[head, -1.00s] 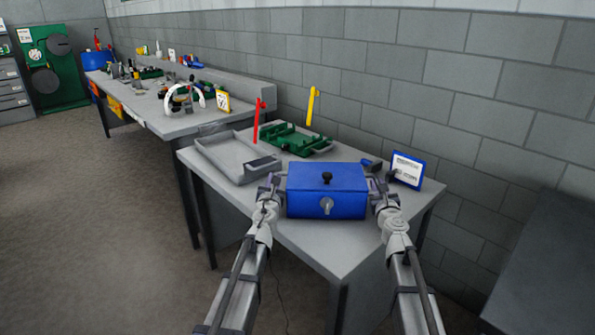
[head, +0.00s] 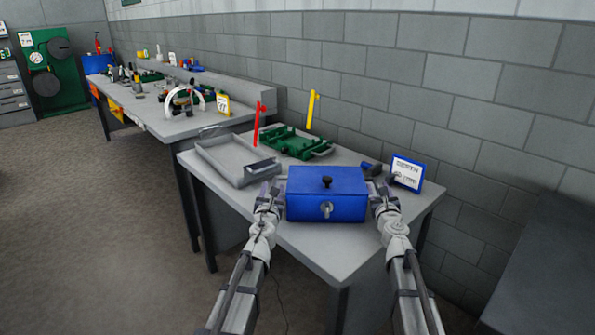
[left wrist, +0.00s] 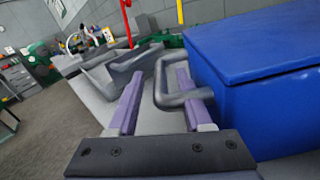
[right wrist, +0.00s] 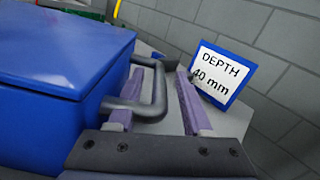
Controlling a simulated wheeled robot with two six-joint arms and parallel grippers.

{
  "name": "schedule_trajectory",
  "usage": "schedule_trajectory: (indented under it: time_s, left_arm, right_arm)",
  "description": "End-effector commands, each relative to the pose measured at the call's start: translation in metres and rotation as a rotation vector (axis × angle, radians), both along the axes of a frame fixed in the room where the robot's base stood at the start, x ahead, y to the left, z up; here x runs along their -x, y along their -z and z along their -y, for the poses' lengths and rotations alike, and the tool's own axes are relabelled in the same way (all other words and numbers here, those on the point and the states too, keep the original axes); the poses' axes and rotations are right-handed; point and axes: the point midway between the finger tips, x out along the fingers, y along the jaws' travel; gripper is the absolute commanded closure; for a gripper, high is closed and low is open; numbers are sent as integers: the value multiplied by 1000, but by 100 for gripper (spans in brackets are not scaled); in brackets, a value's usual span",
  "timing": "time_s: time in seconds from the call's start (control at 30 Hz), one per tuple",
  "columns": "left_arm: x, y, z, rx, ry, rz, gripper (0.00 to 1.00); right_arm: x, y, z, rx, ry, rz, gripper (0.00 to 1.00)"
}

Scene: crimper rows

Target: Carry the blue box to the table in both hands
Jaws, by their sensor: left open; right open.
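The blue box (head: 327,195) has a black knob on its lid and a grey latch on its front. It appears to rest upright on the grey table (head: 340,258), near its front. My left gripper (head: 268,192) is at the box's left side. In the left wrist view its open fingers (left wrist: 158,98) stand either side of the grey side handle (left wrist: 162,82). My right gripper (head: 380,192) is at the right side. In the right wrist view its open fingers (right wrist: 158,104) stand either side of the other handle (right wrist: 157,92). The box's underside is hidden.
A grey tray (head: 215,162) and a green fixture (head: 290,141) lie behind the box on the table. A blue-framed sign (head: 407,173) stands close to my right gripper. Red (head: 258,122) and yellow (head: 311,108) uprights stand further back, before the block wall.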

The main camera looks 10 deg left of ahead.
Motion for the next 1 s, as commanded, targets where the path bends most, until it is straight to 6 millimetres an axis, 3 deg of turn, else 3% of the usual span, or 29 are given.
schedule_trajectory:
  time_s: [0.03,0.2,0.4,0.77,1.0]
  left_arm:
    - [16,0,1,0,0,0,50]
    - [52,0,4,0,1,0,50]
    - [79,0,7,0,2,0,50]
    - [82,0,7,0,1,0,50]
    - [81,0,7,0,1,0,50]
  right_arm:
    - [0,0,0,0,0,0,50]
    - [0,0,0,0,0,0,50]
    - [0,0,0,0,0,0,50]
    - [8,0,1,0,0,0,50]
    - [42,0,3,0,1,0,50]
